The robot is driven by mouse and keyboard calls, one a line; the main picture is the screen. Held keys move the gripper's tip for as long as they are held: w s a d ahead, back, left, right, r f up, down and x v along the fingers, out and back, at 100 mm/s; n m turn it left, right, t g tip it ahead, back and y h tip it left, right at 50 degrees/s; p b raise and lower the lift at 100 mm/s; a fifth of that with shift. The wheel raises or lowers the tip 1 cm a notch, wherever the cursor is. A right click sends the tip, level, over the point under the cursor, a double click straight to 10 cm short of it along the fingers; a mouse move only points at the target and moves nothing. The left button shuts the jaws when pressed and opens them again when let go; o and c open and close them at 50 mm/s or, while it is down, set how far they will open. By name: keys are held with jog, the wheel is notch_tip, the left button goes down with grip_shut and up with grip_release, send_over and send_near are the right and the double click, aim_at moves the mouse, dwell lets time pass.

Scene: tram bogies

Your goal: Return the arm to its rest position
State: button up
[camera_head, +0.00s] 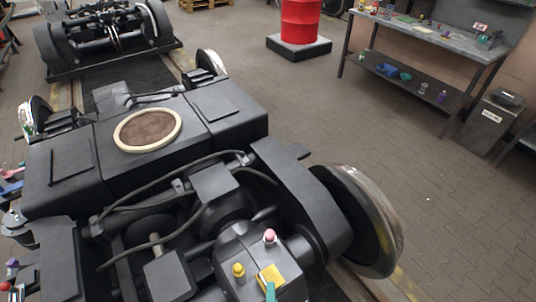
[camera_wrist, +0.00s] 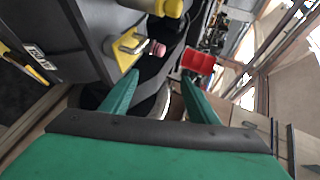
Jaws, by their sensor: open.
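My gripper (camera_wrist: 160,76) shows in the wrist view with its two green fingers apart and nothing between them. In the head view, a small green tip at the bottom edge appears to be part of it, just in front of a yellow plate (camera_head: 271,276) on the bogie's dark box. The rest of my arm is not in the head view. In the wrist view the yellow plate (camera_wrist: 128,46) and a pink knob (camera_wrist: 157,48) lie beyond the left finger. I cannot tell whether the gripper touches the box.
The dark bogie (camera_head: 150,170) fills the lower left, with a large wheel (camera_head: 365,220) on its right. A yellow knob (camera_head: 238,271) rises from its box. A red drum (camera_head: 300,20) and a workbench (camera_head: 430,35) stand behind. The paved floor at right is clear.

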jog(key=s+a+r+n+t, duration=0.1)
jog(key=s+r+n, duration=1.2)
jog(key=n, duration=0.3)
jog(key=shift+s+r+n+t, duration=0.15)
jog(key=shift+s+n+t, duration=0.2)
jog(key=shift+s, duration=0.4)
dwell(1.2)
